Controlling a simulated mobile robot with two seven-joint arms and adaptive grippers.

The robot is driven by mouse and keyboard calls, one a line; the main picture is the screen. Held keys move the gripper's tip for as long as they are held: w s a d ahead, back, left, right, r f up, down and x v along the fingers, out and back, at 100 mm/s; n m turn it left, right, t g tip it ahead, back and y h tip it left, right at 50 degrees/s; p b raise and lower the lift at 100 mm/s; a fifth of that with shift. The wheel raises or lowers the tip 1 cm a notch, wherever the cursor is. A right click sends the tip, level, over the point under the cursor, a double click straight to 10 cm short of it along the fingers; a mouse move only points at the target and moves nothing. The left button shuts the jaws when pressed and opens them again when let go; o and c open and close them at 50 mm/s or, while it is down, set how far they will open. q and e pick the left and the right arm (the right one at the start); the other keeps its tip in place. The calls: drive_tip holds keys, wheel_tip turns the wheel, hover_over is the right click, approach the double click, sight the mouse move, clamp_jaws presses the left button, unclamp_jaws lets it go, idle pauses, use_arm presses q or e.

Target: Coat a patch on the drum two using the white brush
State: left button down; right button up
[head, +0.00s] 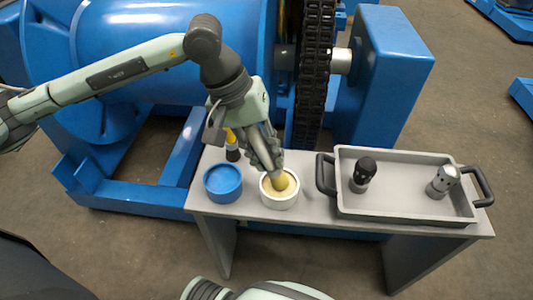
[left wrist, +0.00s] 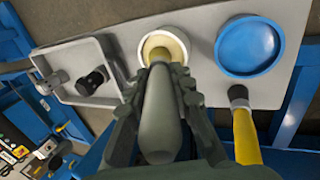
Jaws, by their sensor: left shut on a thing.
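My left gripper (head: 268,158) is shut on a brush above the small table. In the left wrist view the brush (left wrist: 160,110) shows as a grey-green shaft between the fingers. Its pale, yellowish lower end (head: 279,180) reaches into a white pot (head: 279,202) with cream-coloured contents; the bristles are hidden. The white pot also shows in the left wrist view (left wrist: 184,42). A large blue drum (head: 175,30) stands behind the table; I see no number on it. My right gripper is not in view.
A blue-topped pot (head: 223,182) stands left of the white pot. A yellow-handled tool with a black end (head: 232,152) is behind it. A grey tray (head: 405,215) with black handles holds a black-topped piece (head: 363,172) and a metal piece (head: 442,180). A dark chain (head: 315,70) runs behind.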

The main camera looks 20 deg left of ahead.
use_arm(q)
drive_tip(key=shift+s+f, duration=0.1)
drive_tip(key=shift+f, duration=0.05)
drive_tip(key=shift+r+p, duration=1.4)
drive_tip(key=shift+r, duration=2.2)
